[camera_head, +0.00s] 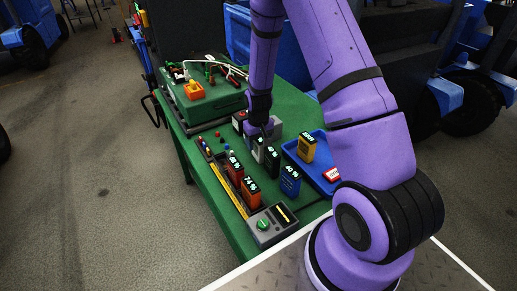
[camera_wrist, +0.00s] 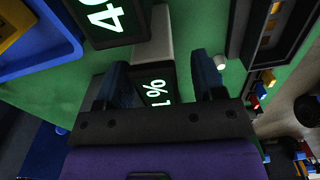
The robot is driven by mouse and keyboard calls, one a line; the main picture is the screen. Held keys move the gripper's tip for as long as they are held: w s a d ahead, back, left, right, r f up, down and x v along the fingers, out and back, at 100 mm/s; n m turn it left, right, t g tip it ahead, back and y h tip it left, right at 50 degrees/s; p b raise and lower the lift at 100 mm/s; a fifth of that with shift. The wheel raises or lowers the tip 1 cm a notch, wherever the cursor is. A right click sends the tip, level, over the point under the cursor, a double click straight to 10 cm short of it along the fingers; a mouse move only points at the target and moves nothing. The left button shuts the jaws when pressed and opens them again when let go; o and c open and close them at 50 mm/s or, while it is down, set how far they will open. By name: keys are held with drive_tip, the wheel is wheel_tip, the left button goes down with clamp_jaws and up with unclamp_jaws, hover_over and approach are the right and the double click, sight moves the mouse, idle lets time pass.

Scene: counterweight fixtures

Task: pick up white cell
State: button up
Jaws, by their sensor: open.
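The white cell (camera_wrist: 153,48) stands between the two fingers of my open gripper (camera_wrist: 161,78) in the wrist view. Its dark top display shows a lit percent reading, partly hidden by the gripper body. Whether either finger touches the cell I cannot tell.
A blue cell (camera_head: 290,182), orange cells (camera_head: 251,191) and a blue tray (camera_head: 322,180) with a yellow cell (camera_head: 307,150) are nearby. A grey meter box (camera_head: 272,226) sits at the near table end.

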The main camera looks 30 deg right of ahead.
drive_tip(key=shift+f, duration=0.6)
clamp_jaws()
drive_tip(key=shift+r, duration=0.1)
